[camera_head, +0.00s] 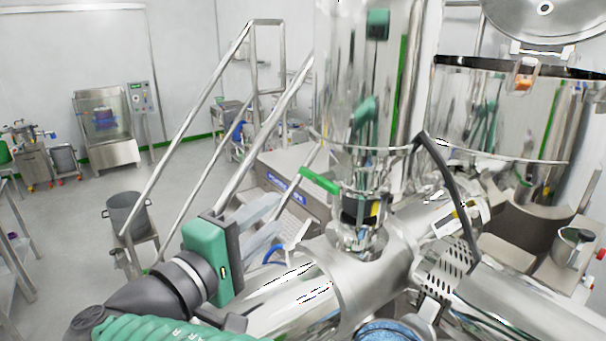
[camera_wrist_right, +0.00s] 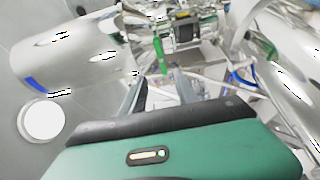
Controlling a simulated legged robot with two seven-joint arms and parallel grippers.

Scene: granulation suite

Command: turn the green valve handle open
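The green valve handle (camera_head: 320,181) sticks out to the left from the dark valve body under the tall clear and steel vessel (camera_head: 360,90). In the right wrist view the green handle (camera_wrist_right: 161,52) lies just beyond and roughly between the fingertips. My right gripper (camera_head: 281,211) has a green housing and two grey fingers, spread apart with nothing between them. It is below and left of the handle, with a visible gap to it. It also shows in the wrist view (camera_wrist_right: 160,76), open. My left gripper is not in view.
A large steel cylinder (camera_head: 300,296) lies under the valve, close to my right gripper. Steel stair rails (camera_head: 195,118) rise behind the gripper. A black hose (camera_head: 455,180) hangs right of the valve. A steel bowl machine (camera_head: 500,110) stands at right. Open floor lies at left.

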